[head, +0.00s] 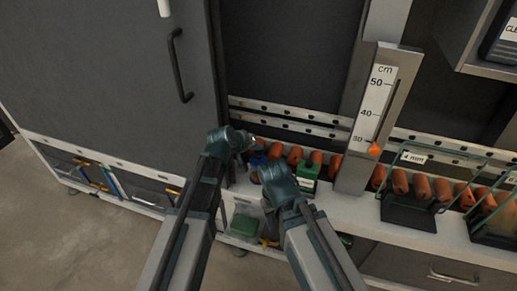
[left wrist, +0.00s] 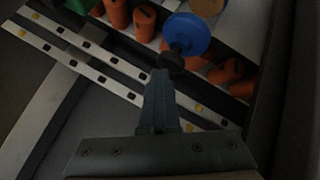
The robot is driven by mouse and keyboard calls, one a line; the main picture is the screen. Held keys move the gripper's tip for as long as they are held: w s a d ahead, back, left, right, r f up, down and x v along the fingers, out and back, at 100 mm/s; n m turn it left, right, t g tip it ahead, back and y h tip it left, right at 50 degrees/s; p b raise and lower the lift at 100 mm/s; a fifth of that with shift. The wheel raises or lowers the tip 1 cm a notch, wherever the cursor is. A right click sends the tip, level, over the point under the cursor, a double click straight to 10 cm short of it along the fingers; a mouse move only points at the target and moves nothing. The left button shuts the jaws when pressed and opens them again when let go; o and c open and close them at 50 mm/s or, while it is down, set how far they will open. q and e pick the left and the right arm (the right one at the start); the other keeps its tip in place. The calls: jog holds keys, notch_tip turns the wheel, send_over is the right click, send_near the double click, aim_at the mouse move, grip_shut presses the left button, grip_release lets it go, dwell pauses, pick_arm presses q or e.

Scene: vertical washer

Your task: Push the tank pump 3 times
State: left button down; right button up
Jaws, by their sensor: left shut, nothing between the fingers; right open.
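A blue round piece with a dark round knob, which looks like the tank pump (left wrist: 187,34), shows in the left wrist view just beyond my fingertips. In the head view a bit of blue (head: 258,160) shows between my two grippers, mostly hidden. My left gripper (head: 252,141) is shut and empty. In the left wrist view its closed fingertips (left wrist: 161,74) are right beside the dark knob; I cannot tell whether they touch it. My right gripper (head: 272,172) is open, lower and nearer; its fingers are mostly hidden behind its wrist.
Several orange cylinders (head: 317,158) line the white shelf. A green labelled box (head: 307,176) stands right of my right gripper. An upright cm gauge (head: 376,100) and a wire holder (head: 412,190) stand further right. A grey door (head: 110,90) with a dark handle is on the left.

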aim_at(257, 153)
pick_arm(q)
jog(key=shift+f, duration=0.25)
jog(key=shift+r, duration=0.1)
dwell(0.4)
jog(key=shift+r+p, duration=1.4)
jog(key=shift+r, duration=0.1)
jog(key=shift+r, duration=0.1)
notch_tip(257, 153, up, 5)
jog(key=p, duration=0.5)
dwell(1.8)
notch_tip(257, 153, up, 4)
jog(key=p, duration=0.4)
jog(key=shift+f, duration=0.2)
